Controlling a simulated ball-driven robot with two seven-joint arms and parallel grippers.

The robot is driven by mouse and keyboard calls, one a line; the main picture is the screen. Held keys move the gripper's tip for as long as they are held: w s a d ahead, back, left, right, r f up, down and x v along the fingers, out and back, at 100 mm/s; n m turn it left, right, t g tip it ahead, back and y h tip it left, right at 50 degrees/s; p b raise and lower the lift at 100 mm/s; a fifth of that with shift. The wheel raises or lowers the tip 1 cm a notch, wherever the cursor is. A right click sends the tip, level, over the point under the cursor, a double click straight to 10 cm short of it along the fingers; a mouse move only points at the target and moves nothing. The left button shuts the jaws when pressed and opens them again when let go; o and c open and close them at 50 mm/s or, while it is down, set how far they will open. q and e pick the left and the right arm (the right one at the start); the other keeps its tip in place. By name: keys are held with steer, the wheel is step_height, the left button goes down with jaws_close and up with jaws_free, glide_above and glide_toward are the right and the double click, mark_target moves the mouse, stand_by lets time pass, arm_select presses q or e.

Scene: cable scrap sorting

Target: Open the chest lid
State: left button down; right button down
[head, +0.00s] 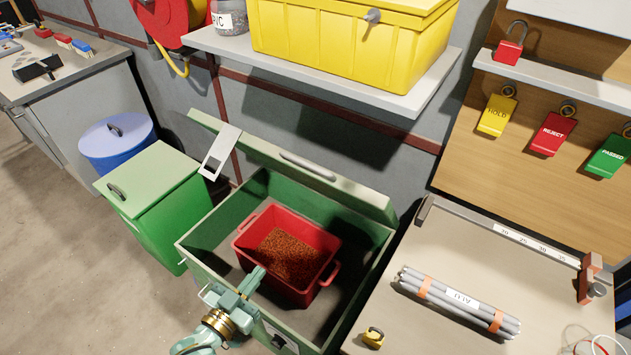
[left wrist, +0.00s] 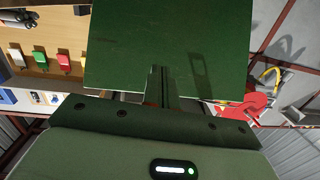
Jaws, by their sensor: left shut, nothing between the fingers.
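The green chest (head: 199,262) stands on the floor in the middle of the head view. Its lid (head: 290,166) is raised and leans back towards the wall, with a handle (head: 307,166) on its edge. Inside sits a red tub (head: 317,285) of copper-coloured granules. My left gripper (head: 254,278) is shut and empty, above the chest's front edge and in front of the tub in the picture. In the left wrist view the shut fingers (left wrist: 162,80) point at the dark green lid underside (left wrist: 180,35). My right gripper is in neither view.
A workbench (head: 400,335) with a cable bundle (head: 459,300) and a yellow padlock (head: 373,337) stands right of the chest. A green bin (head: 150,168) and a blue bin (head: 117,145) stand left. A shelf (head: 400,105) with a yellow box (head: 345,50) overhangs the back.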

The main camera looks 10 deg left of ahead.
arm_select(q)
step_height(320, 180, up, 14)
steer(key=w+d+t+h, duration=0.2)
steer(key=d+t+h, duration=0.1)
steer(key=t, duration=0.1)
steer(key=b+x, duration=0.1)
steer(key=x, duration=1.2)
steer(key=shift+r+m, duration=0.25)
steer(key=shift+m, duration=0.05)
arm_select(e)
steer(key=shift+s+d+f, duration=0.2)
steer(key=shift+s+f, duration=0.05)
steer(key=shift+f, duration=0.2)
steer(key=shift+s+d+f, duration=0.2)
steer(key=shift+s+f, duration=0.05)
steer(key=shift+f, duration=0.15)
arm_select(q)
steer(key=shift+w+a, duration=0.15)
